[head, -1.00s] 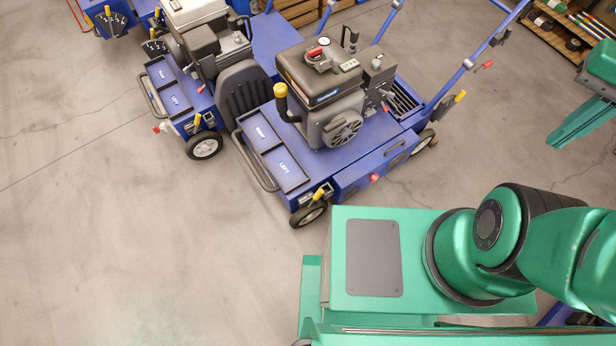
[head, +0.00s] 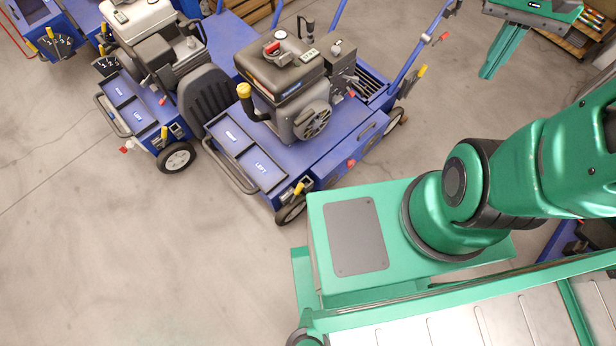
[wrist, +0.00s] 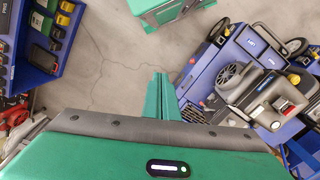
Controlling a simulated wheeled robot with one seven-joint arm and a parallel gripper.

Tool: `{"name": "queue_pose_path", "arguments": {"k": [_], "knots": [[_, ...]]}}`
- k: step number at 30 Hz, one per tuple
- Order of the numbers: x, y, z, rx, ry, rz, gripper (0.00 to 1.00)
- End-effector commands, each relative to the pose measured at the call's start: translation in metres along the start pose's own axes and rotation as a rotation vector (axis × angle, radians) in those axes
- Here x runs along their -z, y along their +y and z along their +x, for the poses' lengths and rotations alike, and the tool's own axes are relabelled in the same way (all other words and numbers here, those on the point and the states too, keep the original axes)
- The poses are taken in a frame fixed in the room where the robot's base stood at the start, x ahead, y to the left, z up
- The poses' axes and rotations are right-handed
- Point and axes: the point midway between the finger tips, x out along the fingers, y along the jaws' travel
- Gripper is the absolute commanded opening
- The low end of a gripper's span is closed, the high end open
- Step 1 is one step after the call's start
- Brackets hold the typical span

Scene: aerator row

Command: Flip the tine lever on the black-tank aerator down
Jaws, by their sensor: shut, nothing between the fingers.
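The black-tank aerator (head: 318,140) stands on the floor at upper centre in the head view, with a blue body and a black tank (head: 283,66). It also shows at the right of the wrist view (wrist: 250,70). A yellow-knobbed black lever (head: 245,92) stands up at its left side. Smaller yellow handles sit low at its front corner (head: 299,187) and by its rear bar (head: 422,72). I cannot tell which is the tine lever. My gripper (head: 487,72) is shut and empty, to the right of the aerator and apart from it.
A similar aerator with a white tank (head: 143,20) stands close on the left, with another blue machine (head: 50,40) beyond. A blue shelf with batteries or small boxes (wrist: 45,35) is at the left of the wrist view. The floor at lower left is clear.

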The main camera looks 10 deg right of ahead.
Motion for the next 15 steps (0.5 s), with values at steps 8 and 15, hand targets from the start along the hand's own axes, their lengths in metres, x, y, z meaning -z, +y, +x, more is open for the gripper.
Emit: {"name": "queue_pose_path", "arguments": {"k": [8, 15], "knots": [[0.061, -0.043, 0.048, -0.037, -0.078, -0.021, 0.0], [0.1, -0.087, 0.107, -0.038, -0.147, -0.037, 0.0]]}}
